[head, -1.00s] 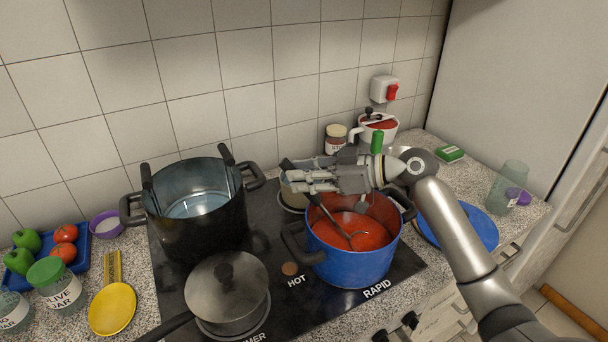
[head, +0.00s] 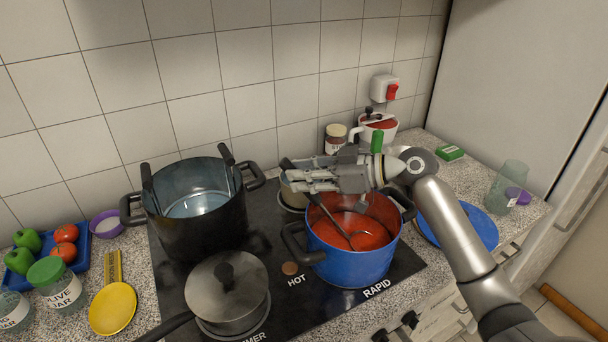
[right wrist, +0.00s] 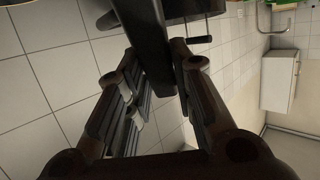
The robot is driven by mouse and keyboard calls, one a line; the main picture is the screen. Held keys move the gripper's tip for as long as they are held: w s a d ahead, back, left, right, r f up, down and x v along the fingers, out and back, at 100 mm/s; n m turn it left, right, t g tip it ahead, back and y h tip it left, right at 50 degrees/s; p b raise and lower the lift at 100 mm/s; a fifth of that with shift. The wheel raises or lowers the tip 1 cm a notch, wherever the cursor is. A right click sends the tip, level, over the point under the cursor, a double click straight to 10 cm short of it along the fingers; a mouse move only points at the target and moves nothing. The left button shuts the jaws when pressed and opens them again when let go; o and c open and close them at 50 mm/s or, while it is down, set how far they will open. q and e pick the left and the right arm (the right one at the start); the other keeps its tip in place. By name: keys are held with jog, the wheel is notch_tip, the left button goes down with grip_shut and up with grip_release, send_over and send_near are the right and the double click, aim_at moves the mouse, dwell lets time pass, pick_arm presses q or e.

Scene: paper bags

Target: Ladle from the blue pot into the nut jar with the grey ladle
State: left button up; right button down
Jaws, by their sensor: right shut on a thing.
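The blue pot (head: 352,262) stands on the front right of the hob, with red liquid inside. My right gripper (head: 312,181) is above the pot's back left rim, shut on a dark handle. The handle also shows between the fingers in the right wrist view (right wrist: 152,45). A ladle (head: 335,223) slants down from below the gripper into the red liquid, its lower end partly hidden. A small grey piece (head: 361,206) shows beside it in the pot. I cannot read which jar is the nut jar. A clear jar (head: 508,184) stands at the right. My left gripper is not in view.
A large black pot (head: 200,228) and a lidded grey pan (head: 228,290) stand to the left. A blue plate (head: 478,226) lies right of the blue pot, partly behind my arm. A white pot (head: 374,131) stands at the back. Another jar (head: 62,288) stands at far left.

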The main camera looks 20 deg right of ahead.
jog(key=shift+g+h, duration=0.4)
jog(key=shift+h, duration=0.1)
jog(key=shift+w+a+r+p, duration=0.2)
jog(key=shift+a+r+p, duration=0.05)
jog(key=shift+r+p, duration=1.1)
jog(key=shift+w+a+r+p, duration=0.25)
jog(key=shift+r+p, duration=0.9)
jog(key=shift+p, duration=0.3)
jog(key=shift+w+a+r+p, duration=0.2)
jog(key=shift+a+r+p, duration=0.05)
jog(key=shift+r+p, duration=1.1)
jog(key=shift+g+h, duration=0.4)
jog(key=shift+h, duration=0.1)
jog(key=r+p, duration=0.1)
jog(key=p, duration=0.1)
jog(key=a+r+p, duration=0.1)
jog(key=r+p, duration=0.1)
jog(key=w+r+p, duration=0.1)
jog(key=p, duration=0.1)
jog(key=shift+a+r+p, duration=0.15)
jog(key=shift+r+p, duration=0.15)
jog(key=shift+r, duration=0.05)
